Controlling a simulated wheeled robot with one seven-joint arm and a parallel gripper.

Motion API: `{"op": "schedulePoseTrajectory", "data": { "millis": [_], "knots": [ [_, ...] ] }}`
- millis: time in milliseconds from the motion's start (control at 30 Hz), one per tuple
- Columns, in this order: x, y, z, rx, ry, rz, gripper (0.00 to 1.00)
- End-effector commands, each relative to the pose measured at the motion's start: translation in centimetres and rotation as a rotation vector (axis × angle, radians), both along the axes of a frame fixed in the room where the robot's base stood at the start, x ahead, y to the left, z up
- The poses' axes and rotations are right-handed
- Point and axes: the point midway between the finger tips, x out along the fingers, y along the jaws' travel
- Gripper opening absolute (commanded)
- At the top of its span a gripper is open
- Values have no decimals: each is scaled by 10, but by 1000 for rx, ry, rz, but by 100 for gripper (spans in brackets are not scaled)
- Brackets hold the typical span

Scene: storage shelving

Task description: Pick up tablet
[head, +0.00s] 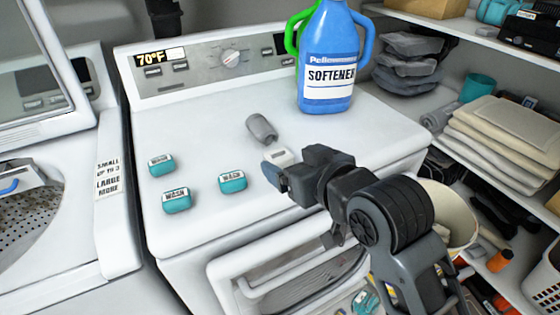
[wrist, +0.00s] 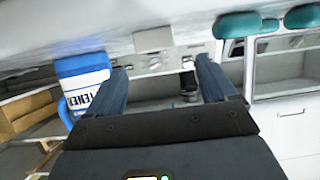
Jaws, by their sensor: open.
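Three teal tablets marked WASH lie on the white machine top: one at the back left (head: 161,164), one at the front left (head: 177,200) and one on the right (head: 232,181). A small whitish block (head: 279,156), perhaps another tablet, lies just beyond my gripper (head: 276,178). In the wrist view the whitish block (wrist: 152,40) shows ahead, between the directions of my two spread fingers (wrist: 160,70). Nothing is between the fingers. Two teal tablets (wrist: 247,24) (wrist: 302,16) show at the upper right there. My gripper is low over the machine top, right of the teal tablets.
A grey cylinder (head: 262,128) lies behind the whitish block. A blue softener bottle (head: 330,60) stands at the back right. Shelves with folded towels (head: 500,145) are on the right. The machine top (head: 215,120) is clear at the back left.

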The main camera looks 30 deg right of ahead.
Motion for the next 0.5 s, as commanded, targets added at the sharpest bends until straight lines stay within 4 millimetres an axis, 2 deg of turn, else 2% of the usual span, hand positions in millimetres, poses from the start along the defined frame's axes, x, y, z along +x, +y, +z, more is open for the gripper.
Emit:
{"op": "schedulePoseTrajectory", "data": {
  "millis": [367, 500],
  "knots": [
    [34, -1, -14, 0, 2, 0, 85],
    [52, -4, -25, 0, 3, 0, 85]
  ]
}}
